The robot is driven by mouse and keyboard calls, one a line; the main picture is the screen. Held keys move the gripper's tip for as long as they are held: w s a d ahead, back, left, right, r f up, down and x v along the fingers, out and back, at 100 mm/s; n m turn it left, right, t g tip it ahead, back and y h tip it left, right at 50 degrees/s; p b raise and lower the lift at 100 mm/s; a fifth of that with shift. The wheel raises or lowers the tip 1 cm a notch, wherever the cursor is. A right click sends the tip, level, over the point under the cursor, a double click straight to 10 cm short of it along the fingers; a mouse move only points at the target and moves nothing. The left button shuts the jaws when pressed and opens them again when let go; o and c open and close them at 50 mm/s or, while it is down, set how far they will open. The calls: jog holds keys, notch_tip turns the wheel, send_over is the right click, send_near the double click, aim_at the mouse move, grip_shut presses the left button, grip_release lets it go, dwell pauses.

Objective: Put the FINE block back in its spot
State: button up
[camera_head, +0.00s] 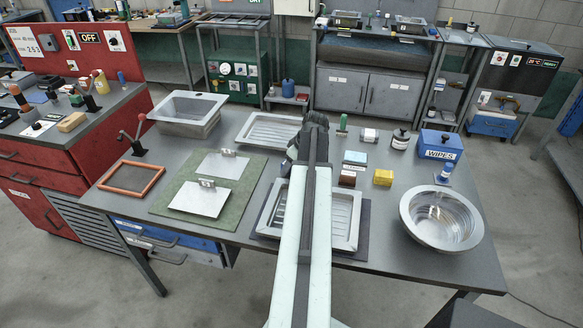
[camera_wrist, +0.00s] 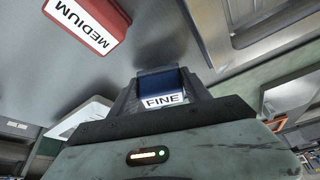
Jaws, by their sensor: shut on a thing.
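The FINE block (camera_wrist: 160,82) is blue with a white label. In the wrist view it sits between the jaws of my gripper (camera_wrist: 164,88), which is shut on it, with the label facing the camera. In the head view my gripper (camera_head: 306,138) is a dark shape at the far end of my arm, above the table between the back and front metal trays. The FINE block cannot be made out there. A red MEDIUM block (camera_wrist: 88,22) with a white label lies on the grey surface at upper left in the wrist view, apart from my gripper.
Right of my arm lie a light-blue item (camera_head: 355,158), a brown block (camera_head: 347,178) and a yellow block (camera_head: 383,177). A metal bowl (camera_head: 441,240) and blue WIPES box (camera_head: 440,145) stand farther right. A ribbed tray (camera_head: 352,240) lies under my arm. A green mat (camera_head: 165,205) is left.

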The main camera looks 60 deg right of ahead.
jog(key=shift+f+b, duration=0.55)
jog(key=shift+f, duration=0.05)
jog(key=o, duration=1.3)
jog(key=p+v, duration=1.2)
jog(key=v, duration=0.1)
jog(key=shift+w+r, duration=0.2)
